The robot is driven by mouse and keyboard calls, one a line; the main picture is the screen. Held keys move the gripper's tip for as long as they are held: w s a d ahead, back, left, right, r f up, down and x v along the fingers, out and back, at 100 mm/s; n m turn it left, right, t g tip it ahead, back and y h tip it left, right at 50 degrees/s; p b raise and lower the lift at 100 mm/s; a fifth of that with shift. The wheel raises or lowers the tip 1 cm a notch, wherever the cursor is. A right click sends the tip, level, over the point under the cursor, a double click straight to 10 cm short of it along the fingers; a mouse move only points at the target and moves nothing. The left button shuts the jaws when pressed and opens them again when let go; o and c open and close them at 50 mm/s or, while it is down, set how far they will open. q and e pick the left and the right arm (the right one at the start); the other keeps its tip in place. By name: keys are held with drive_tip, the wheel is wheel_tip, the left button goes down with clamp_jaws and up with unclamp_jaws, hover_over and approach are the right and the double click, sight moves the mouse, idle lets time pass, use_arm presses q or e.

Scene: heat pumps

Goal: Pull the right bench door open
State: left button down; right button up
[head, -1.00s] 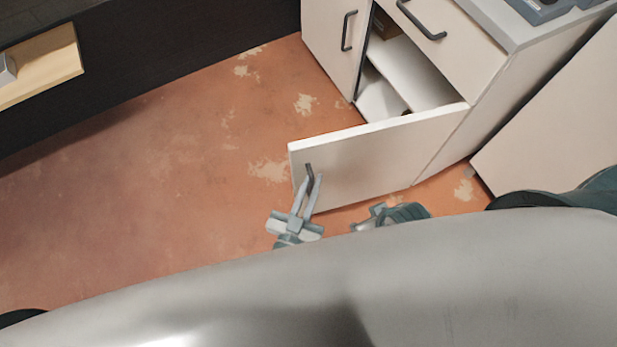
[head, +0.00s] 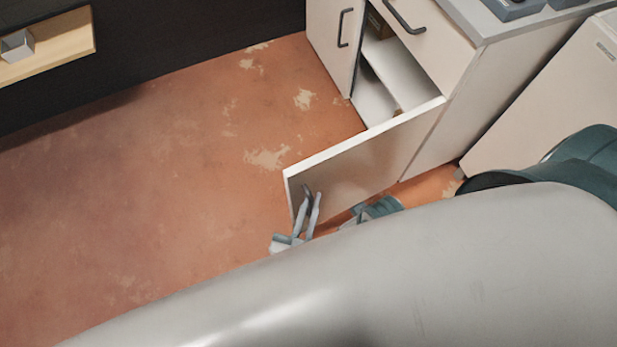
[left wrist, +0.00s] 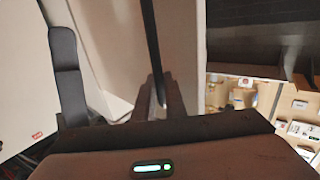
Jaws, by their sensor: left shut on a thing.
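The right bench door (head: 362,172) is a pale panel that stands swung out from the bench, with the shelves inside showing behind it. Its dark handle (head: 307,192) is near the door's free edge. My left gripper (head: 309,205) is at this handle with its fingers closed around it. In the left wrist view the dark handle bar (left wrist: 152,45) runs down between the fingers (left wrist: 160,101). The lower part of the left gripper is hidden behind my grey body in the head view.
The left bench door (head: 336,40) is closed, with its own handle. A drawer front (head: 425,45) sits above the open compartment, and a shelf (head: 405,65) shows inside. Open floor (head: 180,190) lies to the left. A pale panel (head: 550,100) stands at the right.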

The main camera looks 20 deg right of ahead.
use_arm(q)
drive_tip(key=shift+d+r, duration=0.1)
drive_tip(key=shift+d, duration=0.05)
use_arm(e)
drive_tip(key=shift+r, duration=0.1)
use_arm(q)
drive_tip(key=c, duration=2.1)
unclamp_jaws()
drive_tip(key=v, duration=1.7)
drive_tip(key=shift+s, duration=0.1)
use_arm(e)
drive_tip(key=shift+v, duration=0.75)
